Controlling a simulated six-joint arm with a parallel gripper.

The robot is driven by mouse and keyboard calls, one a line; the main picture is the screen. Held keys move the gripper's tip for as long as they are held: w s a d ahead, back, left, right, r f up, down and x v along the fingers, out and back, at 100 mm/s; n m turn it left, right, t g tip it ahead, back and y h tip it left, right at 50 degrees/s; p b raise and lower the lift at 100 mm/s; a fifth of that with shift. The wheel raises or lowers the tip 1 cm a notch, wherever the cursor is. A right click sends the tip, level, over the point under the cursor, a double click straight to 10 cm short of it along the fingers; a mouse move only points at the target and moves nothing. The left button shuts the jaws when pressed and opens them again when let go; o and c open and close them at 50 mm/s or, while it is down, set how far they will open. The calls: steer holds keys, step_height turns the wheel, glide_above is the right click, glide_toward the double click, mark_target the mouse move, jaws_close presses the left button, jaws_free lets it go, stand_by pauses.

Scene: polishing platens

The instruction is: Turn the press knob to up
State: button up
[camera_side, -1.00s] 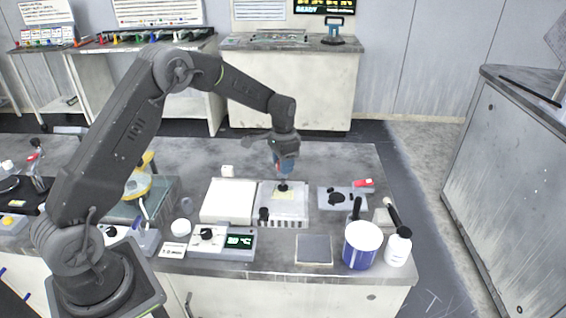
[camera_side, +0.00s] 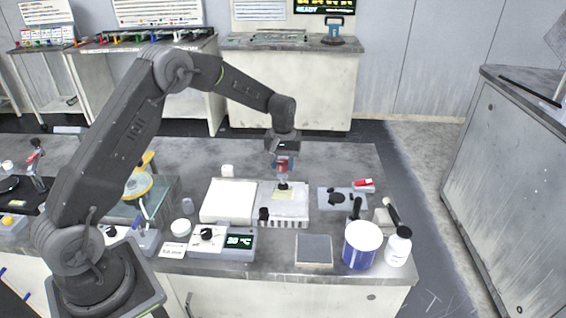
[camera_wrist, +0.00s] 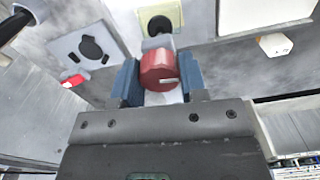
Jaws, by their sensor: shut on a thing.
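A red, round knob (camera_wrist: 160,72) with a small white mark on its side sits between the two blue fingers of my gripper (camera_wrist: 158,80) in the wrist view. The side view also shows the red knob (camera_side: 283,167) between the fingers of my gripper (camera_side: 283,165), which points straight down. My gripper is shut on it. Below the knob is a grey neck and a black round part (camera_side: 283,186) over a pale yellow plate (camera_side: 280,195) on the white ribbed base (camera_side: 298,217). The fingers hide the knob's sides. I cannot read an up marking.
A white block (camera_side: 228,202) lies to the left of the base, with a dial box (camera_side: 208,234) in front. A grey plate with black parts (camera_side: 330,203) is to the right. A blue-white tub (camera_side: 362,250) and white bottle (camera_side: 398,249) stand front right.

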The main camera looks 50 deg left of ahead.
mark_target(283, 162)
steer(key=n, duration=0.5)
steer(key=shift+n, duration=2.6)
steer(key=o, duration=0.9)
step_height(283, 162, up, 14)
steer(key=shift+f, duration=0.1)
